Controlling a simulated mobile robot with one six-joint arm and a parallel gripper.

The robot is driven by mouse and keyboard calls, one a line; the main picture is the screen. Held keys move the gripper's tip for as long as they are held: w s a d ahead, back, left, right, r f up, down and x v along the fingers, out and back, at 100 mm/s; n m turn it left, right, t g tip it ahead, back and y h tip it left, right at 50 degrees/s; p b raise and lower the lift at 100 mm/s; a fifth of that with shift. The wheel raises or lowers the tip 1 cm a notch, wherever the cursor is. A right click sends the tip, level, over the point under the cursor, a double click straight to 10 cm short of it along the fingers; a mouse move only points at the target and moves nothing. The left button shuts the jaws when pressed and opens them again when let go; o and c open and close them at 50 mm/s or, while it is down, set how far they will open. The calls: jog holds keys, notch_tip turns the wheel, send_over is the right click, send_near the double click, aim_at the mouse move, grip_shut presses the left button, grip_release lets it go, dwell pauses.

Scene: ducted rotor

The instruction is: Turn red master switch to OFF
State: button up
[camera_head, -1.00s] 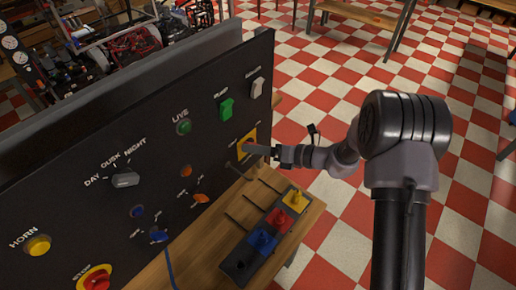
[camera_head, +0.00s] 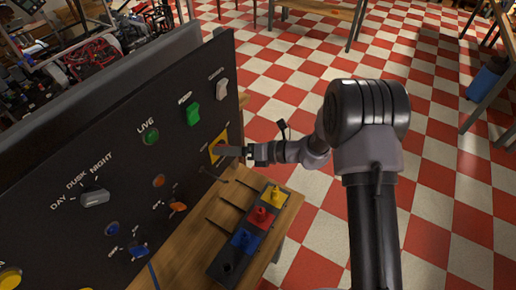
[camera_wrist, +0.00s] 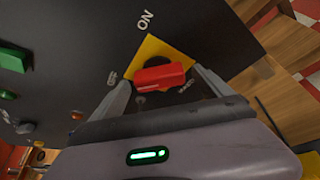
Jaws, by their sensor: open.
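The red master switch (camera_wrist: 162,77) is a red bar handle on a yellow plate (camera_wrist: 150,48) on the black panel. In the wrist view its handle lies nearly across the picture, with the ON label (camera_wrist: 145,20) above the plate. My gripper (camera_wrist: 160,86) is open, with one finger on each side of the red handle near its ends. I cannot tell whether the fingers touch it. In the head view my gripper (camera_head: 228,151) is at the yellow plate (camera_head: 215,146) on the panel's right side and hides most of the handle.
The black panel (camera_head: 60,240) carries a green switch (camera_head: 193,114), a white switch (camera_head: 222,89), a grey selector (camera_head: 95,198) and several other controls. A wooden bench (camera_head: 180,262) below holds a strip with yellow, red and blue pieces (camera_head: 262,217).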

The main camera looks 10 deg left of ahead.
jog(key=p+v, duration=0.2)
jog(key=v, duration=1.5)
